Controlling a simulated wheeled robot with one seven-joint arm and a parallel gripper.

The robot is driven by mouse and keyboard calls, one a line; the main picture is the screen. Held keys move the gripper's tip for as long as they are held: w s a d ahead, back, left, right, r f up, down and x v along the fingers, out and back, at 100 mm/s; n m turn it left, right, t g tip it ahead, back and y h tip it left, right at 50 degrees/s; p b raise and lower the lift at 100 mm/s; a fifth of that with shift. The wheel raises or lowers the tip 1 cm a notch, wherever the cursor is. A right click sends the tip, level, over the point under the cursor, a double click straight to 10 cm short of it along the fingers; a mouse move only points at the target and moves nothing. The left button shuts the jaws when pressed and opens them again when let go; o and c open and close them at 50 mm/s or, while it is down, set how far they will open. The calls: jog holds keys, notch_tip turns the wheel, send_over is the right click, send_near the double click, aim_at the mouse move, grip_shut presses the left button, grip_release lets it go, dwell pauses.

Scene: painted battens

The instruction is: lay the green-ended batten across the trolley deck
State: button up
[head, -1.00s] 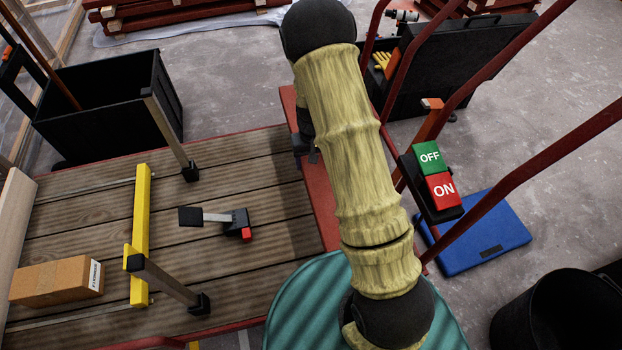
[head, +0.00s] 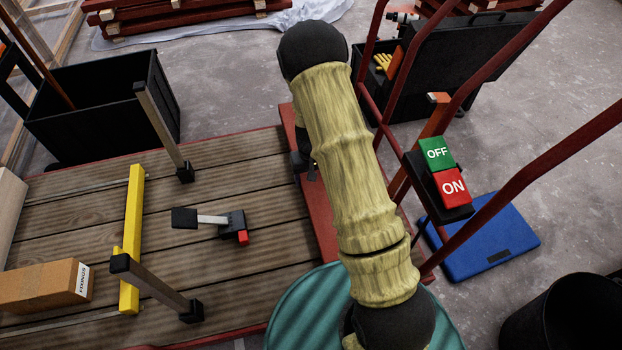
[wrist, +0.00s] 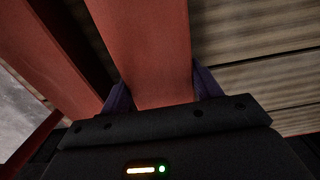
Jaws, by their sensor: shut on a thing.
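In the wrist view my gripper (wrist: 165,95) has its two purple fingers on either side of a red-painted batten (wrist: 150,45) and is shut on it. The batten's ends are out of that view, so I cannot see any green end. In the head view my arm hides most of my gripper and whatever it holds. The trolley deck (head: 85,205), of brown ribbed planks with red edges, lies to the left of my arm. In the wrist view planks (wrist: 270,80) show to the right of the batten.
On the deck are a yellow bar (head: 132,225), a clamp-like tool (head: 210,219), a cardboard box (head: 45,287) and two upright posts (head: 163,130) (head: 152,284). Red handle rails (head: 520,165) and an OFF/ON switch box (head: 444,172) stand right. A black bin (head: 95,110) stands behind the deck.

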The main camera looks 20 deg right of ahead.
dwell(0.3)
jog(key=o, duration=1.8)
jog(key=shift+f, duration=0.1)
jog(key=shift+c, duration=0.2)
notch_tip(320, 180, up, 12)
jog(key=p, duration=0.7)
jog(key=s+r+t, duration=0.2)
jog(key=s+r, duration=1.5)
jog(key=r, duration=0.1)
jog(key=shift+s+t, duration=0.2)
jog(key=shift+t, duration=0.1)
